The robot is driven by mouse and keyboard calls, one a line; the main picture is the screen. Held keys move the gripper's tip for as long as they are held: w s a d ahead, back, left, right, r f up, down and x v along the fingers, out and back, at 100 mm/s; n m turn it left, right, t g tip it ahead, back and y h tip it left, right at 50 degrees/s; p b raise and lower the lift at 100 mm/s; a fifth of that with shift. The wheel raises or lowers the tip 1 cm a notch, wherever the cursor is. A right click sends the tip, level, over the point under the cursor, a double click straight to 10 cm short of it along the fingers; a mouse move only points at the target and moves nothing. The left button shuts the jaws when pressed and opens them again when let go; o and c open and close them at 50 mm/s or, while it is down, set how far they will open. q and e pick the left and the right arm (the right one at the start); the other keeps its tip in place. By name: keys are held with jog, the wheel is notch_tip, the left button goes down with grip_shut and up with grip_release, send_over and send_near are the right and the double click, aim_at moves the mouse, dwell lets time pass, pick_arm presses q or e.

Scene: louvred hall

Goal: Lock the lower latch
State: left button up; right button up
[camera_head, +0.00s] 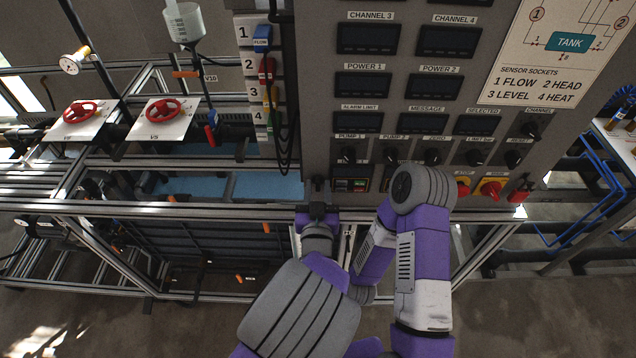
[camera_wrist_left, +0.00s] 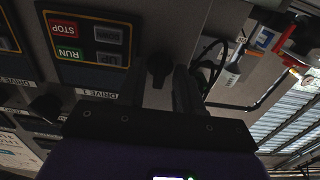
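My left gripper (camera_head: 317,208) is at the bottom edge of the grey control cabinet, left of the drive panels. A small dark fitting (camera_head: 317,184) shows on the cabinet just above it; I cannot tell surely that this is the lower latch. In the left wrist view a black knob-like handle (camera_wrist_left: 159,70) stands on the cabinet face next to the Drive 1 panel. Dark finger shapes (camera_wrist_left: 176,92) reach up close to it. Whether they touch it, and how wide they are apart, is too dark to tell. My right gripper is out of view.
The Drive 1 panel (camera_wrist_left: 92,42) with its red and green buttons is close to the gripper. Black cables (camera_head: 283,120) hang along the cabinet's left side. A metal rail (camera_head: 230,208) runs below. Red-and-yellow switches (camera_head: 491,188) sit at the right.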

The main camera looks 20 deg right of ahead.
pick_arm(q)
jog(key=shift+o, duration=0.2)
jog(key=shift+s, duration=0.1)
jog(key=shift+s+a+f, duration=0.1)
jog(key=shift+s, duration=0.2)
jog(key=b+v, duration=0.1)
jog(key=v, duration=0.5)
jog(key=shift+s, duration=0.1)
